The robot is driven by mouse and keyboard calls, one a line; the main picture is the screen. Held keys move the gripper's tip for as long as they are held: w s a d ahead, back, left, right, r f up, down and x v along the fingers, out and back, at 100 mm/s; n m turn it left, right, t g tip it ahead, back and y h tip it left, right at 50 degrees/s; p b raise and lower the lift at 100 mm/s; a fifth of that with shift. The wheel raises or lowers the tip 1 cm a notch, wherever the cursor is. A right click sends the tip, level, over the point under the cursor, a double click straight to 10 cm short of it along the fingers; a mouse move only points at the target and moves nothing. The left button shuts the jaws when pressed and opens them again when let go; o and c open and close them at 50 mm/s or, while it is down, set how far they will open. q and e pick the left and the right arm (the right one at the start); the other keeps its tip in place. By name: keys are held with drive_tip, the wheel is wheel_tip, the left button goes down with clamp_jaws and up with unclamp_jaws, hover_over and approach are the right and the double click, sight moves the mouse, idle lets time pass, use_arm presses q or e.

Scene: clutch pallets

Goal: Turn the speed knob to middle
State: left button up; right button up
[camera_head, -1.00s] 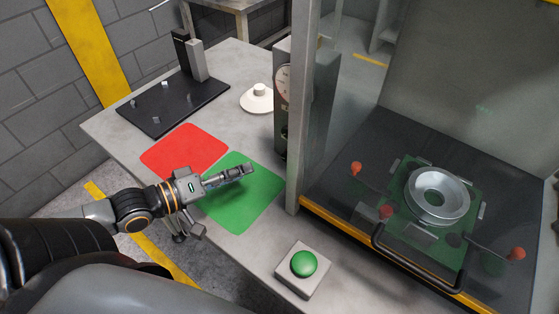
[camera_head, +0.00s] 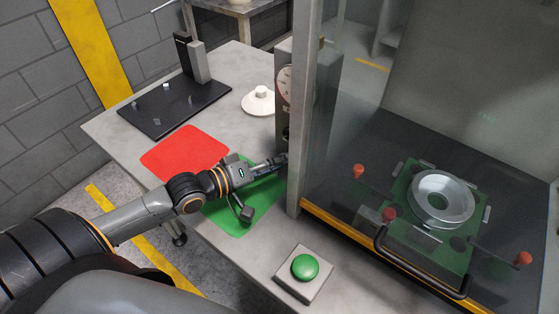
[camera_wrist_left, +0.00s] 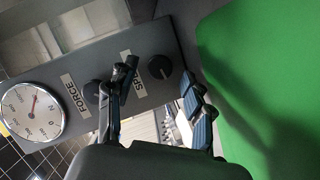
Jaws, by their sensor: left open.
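In the left wrist view the speed knob (camera_wrist_left: 159,67) is a round black knob on a grey panel (camera_wrist_left: 150,38), beside a partly covered label starting "SP". A black force knob (camera_wrist_left: 93,92) sits to its left by the "FORCE" label, partly behind a finger. My left gripper (camera_wrist_left: 160,78) is open, with one fingertip on either side of the speed knob in the picture; I cannot tell whether they touch it. In the head view my left gripper (camera_head: 272,163) reaches the front of the grey control box (camera_head: 322,100), whose knobs are hidden or unclear there. My right gripper is not in view.
A dial gauge (camera_wrist_left: 33,111) is on the same panel. The table holds a red mat (camera_head: 184,152), a green mat (camera_head: 235,222), a green button (camera_head: 305,266), a white round part (camera_head: 260,103) and a black stand (camera_head: 170,108). A glass-fronted press stands right, its post (camera_head: 300,120) near my gripper.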

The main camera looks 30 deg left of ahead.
use_arm(q)
drive_tip(key=shift+w+d, duration=0.25)
drive_tip(key=shift+w, duration=0.1)
clamp_jaws()
drive_tip(key=shift+r+p, duration=0.2)
drive_tip(key=shift+p, duration=0.6)
drive_tip(key=m+y+p, duration=0.1)
drive_tip(key=p, duration=0.2)
drive_tip(key=m+y+p, duration=0.1)
drive_tip(key=m+p, duration=0.1)
drive_tip(key=p, duration=0.2)
drive_tip(key=m+y+p, duration=0.1)
drive_tip(key=p, duration=0.2)
drive_tip(key=shift+d+r+m+g, duration=0.25)
drive_tip(key=shift+m+g, duration=0.05)
drive_tip(key=shift+m, duration=0.1)
drive_tip(key=shift+d+f+m+y+p, duration=0.1)
drive_tip(key=shift+m+y+p, duration=0.6)
drive_tip(key=shift+p, duration=0.4)
drive_tip(key=shift+m+p, duration=0.5)
drive_tip(key=shift+m, duration=0.1)
drive_tip(key=shift+f+y, duration=0.1)
drive_tip(key=shift+y, duration=0.3)
